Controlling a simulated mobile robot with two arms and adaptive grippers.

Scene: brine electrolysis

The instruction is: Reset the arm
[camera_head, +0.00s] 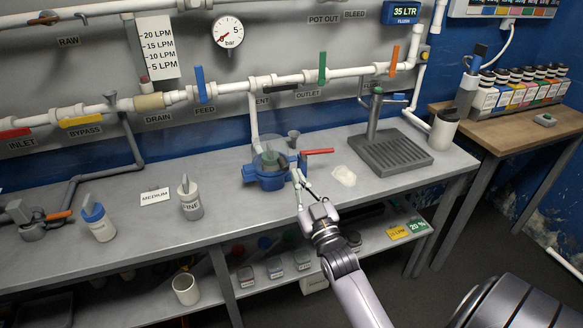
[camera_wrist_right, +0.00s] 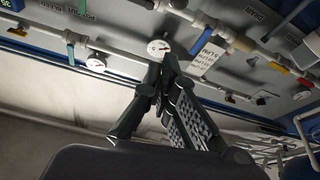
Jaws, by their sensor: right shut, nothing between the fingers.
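My right arm reaches up from the bottom of the head view. Its gripper (camera_head: 300,180) is shut and empty. In the picture it lies just right of a blue pot-like device (camera_head: 268,180) with a clear dome and a red-handled valve (camera_head: 316,152). I cannot tell whether the fingertips touch that device. In the right wrist view the gripper's fingers (camera_wrist_right: 162,58) come together at the tips, with nothing between them. The wall gauge (camera_wrist_right: 158,46) shows behind them. My left gripper is in neither view.
Valved pipes (camera_head: 290,80) run behind. A wooden table (camera_head: 520,125) stands right.

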